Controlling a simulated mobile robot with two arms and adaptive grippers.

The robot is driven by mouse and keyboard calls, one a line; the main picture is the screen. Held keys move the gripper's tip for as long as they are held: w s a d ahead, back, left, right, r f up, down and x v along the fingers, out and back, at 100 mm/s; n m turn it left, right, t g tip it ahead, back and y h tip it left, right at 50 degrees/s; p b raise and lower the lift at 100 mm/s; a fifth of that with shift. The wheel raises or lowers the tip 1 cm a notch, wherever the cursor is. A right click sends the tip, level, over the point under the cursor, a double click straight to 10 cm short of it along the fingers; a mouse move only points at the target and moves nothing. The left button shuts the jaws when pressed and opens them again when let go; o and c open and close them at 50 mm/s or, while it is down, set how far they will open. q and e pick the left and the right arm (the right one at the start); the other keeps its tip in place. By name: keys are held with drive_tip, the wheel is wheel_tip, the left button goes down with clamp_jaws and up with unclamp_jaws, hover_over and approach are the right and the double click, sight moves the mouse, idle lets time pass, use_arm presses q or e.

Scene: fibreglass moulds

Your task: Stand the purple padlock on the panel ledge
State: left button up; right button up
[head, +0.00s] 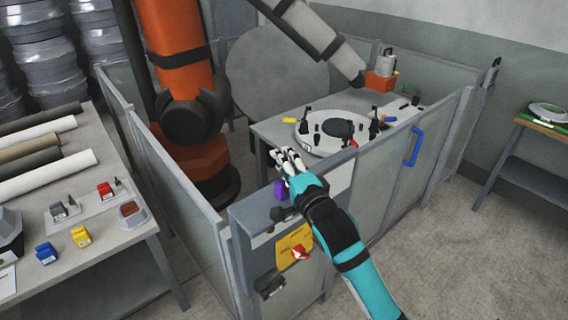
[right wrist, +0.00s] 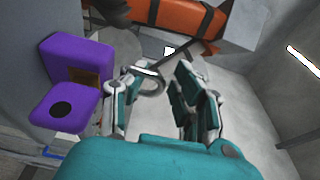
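The purple padlock (head: 281,189) shows at the top of the grey control panel (head: 243,224), just left of my right gripper. The right wrist view shows purple blocks (right wrist: 79,58) left of my fingers, one with a dark round spot; their exact contact with the panel ledge is unclear. My right gripper (head: 288,160) is open, with its fingers spread apart beside the padlock. In the right wrist view the gap between the fingers (right wrist: 160,95) holds nothing purple. My left gripper is not in view.
A yellow plate (head: 294,245) with a red padlock hangs on the panel front. Grey fence panels (head: 170,185) enclose an orange robot arm (head: 175,45) and a table with a round mould (head: 325,133). A left bench holds rolls, yellow (head: 81,236) and blue (head: 46,253) padlocks.

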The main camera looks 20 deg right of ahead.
drive_tip(key=shift+r, duration=0.25)
drive_tip(key=s+d+b, duration=0.1)
drive_tip(key=s+b, duration=0.2)
drive_tip(key=s, duration=0.9)
drive_tip(key=shift+f+b, duration=0.15)
drive_tip(key=shift+b, duration=0.15)
drive_tip(key=shift+d, duration=0.1)
